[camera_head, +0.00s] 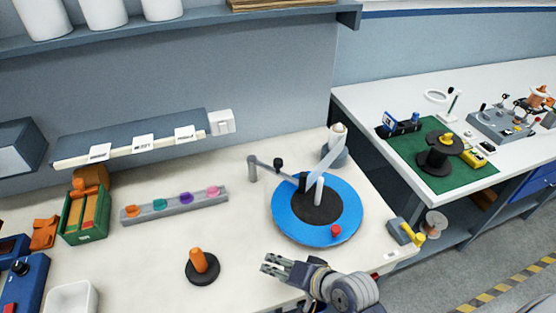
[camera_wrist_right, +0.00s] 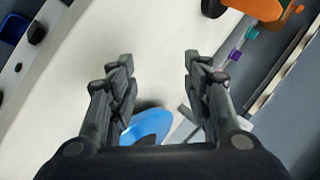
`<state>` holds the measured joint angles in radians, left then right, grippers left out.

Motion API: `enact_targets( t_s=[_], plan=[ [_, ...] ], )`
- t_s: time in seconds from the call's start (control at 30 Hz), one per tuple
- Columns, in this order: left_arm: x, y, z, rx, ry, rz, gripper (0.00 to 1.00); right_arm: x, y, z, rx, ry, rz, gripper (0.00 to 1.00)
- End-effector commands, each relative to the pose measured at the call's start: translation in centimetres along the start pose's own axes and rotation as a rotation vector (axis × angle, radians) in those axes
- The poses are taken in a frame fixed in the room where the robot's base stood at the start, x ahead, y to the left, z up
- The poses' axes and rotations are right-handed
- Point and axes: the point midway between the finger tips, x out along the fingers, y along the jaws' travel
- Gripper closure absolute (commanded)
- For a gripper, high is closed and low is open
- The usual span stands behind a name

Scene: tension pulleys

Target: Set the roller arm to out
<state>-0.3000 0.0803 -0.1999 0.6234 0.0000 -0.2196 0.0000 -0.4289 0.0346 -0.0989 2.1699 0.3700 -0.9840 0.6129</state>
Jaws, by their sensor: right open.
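The grey arm (camera_head: 265,163) looks like the roller arm. It runs from a short upright grey post (camera_head: 253,172) at its left, past a black knob (camera_head: 278,164), to the blue round turntable (camera_head: 283,218). Its right end lies by a black part near the disc's dark centre. My right gripper (camera_head: 272,264) is at the table's front, in front of the turntable and apart from the arm. In the right wrist view my right gripper (camera_wrist_right: 160,68) is open with nothing between its fingers. Part of the blue turntable (camera_wrist_right: 148,127) shows below them. My left gripper is not in view.
A red knob (camera_head: 336,231) sits on the turntable. A pale strip (camera_head: 328,156) slopes above its far side. An orange peg on a black base (camera_head: 201,266) stands left of my gripper. A grey rail with coloured knobs (camera_head: 173,205) lies farther back. The table between is clear.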

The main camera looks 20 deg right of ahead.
Motion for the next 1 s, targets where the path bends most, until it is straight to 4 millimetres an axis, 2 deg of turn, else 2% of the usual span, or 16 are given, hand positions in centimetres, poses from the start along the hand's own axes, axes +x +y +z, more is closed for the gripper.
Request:
enact_targets(
  t_s=[0.17, 0.27, 0.33, 0.43, 0.5, 0.6, 0.7, 0.8, 1.0],
  plan=[
    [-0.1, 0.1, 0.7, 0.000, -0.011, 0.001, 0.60, 2.1, -3.9, -3.0, 0.355, 0.072, -0.196, 0.55],
    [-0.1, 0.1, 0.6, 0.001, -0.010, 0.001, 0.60, 3.2, -6.4, -6.0, 0.672, 0.113, -0.364, 0.55],
    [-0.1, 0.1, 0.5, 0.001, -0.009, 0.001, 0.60, 3.6, -7.8, -8.8, 0.941, 0.136, -0.504, 0.55],
    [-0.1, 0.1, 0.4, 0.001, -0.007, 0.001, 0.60, 3.9, -8.4, -12.7, 1.320, 0.154, -0.702, 0.55],
    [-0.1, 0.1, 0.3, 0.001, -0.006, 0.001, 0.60, 3.9, -8.1, -15.1, 1.553, 0.160, -0.827, 0.55],
    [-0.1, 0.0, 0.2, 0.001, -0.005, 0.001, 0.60, 3.9, -7.1, -17.5, 1.815, 0.163, -0.976, 0.55],
    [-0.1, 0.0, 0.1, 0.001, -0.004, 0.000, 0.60, 3.8, -6.1, -18.9, 1.980, 0.165, -1.076, 0.55],
    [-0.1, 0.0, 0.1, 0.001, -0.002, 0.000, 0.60, 3.9, -5.5, -19.5, 2.058, 0.166, -1.126, 0.55],
    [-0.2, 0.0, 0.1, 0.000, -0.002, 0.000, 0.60, 4.9, -5.9, -21.2, 2.072, 0.166, -1.139, 0.55]
  ],
)
